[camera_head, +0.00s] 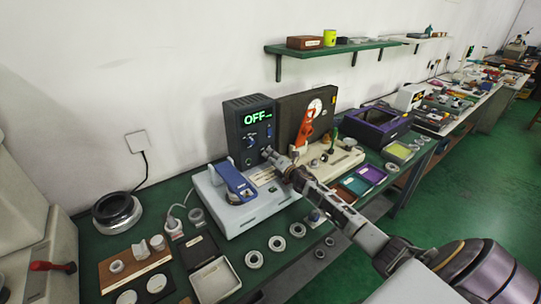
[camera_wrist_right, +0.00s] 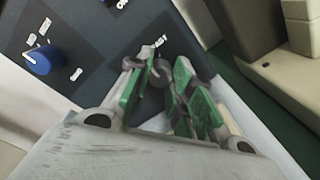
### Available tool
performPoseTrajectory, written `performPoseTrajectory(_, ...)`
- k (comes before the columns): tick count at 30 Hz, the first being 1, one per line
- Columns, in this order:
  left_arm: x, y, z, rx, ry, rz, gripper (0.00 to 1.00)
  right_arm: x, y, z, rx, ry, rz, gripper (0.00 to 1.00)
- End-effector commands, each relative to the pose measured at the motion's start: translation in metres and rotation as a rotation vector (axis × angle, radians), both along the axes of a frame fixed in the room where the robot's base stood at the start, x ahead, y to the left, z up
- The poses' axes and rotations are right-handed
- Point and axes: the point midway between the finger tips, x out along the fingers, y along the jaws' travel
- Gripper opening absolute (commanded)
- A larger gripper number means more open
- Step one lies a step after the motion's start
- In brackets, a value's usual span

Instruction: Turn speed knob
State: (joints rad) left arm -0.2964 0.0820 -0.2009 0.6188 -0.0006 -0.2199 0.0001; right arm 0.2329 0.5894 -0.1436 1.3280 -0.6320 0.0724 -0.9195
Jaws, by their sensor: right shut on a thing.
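The dark control box (camera_head: 233,118) stands at the back of the bench with its green display (camera_head: 257,117) reading OFF. A blue knob (camera_head: 250,141) is on its front panel; a blue knob (camera_wrist_right: 40,58) also shows at the left in the right wrist view. My right gripper (camera_head: 268,153) is at the lower right of the panel. In the wrist view its green-padded fingers (camera_wrist_right: 163,88) are closed around a small dark knob (camera_wrist_right: 160,70), partly hidden between them. The small label above it is too blurred to read. My left gripper is in neither view.
A light grey machine base (camera_head: 252,212) with a blue lever (camera_head: 235,180) is in front of the box. Several metal rings (camera_head: 277,243) and a tray (camera_head: 215,280) lie on the green bench.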

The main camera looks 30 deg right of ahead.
Motion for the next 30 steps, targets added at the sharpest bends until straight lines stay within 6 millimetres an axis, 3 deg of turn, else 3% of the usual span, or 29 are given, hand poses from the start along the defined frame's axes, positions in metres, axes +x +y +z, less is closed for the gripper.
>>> performPoseTrajectory(6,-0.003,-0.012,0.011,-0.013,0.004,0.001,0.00,0.000,-0.001,0.001,0.203,0.017,-0.001,0.00)
performPoseTrajectory(18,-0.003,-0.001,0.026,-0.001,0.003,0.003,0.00,0.000,-0.002,0.001,0.549,0.044,-0.003,0.00)
performPoseTrajectory(30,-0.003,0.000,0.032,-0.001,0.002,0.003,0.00,0.000,-0.002,0.000,0.699,0.055,-0.001,0.00)
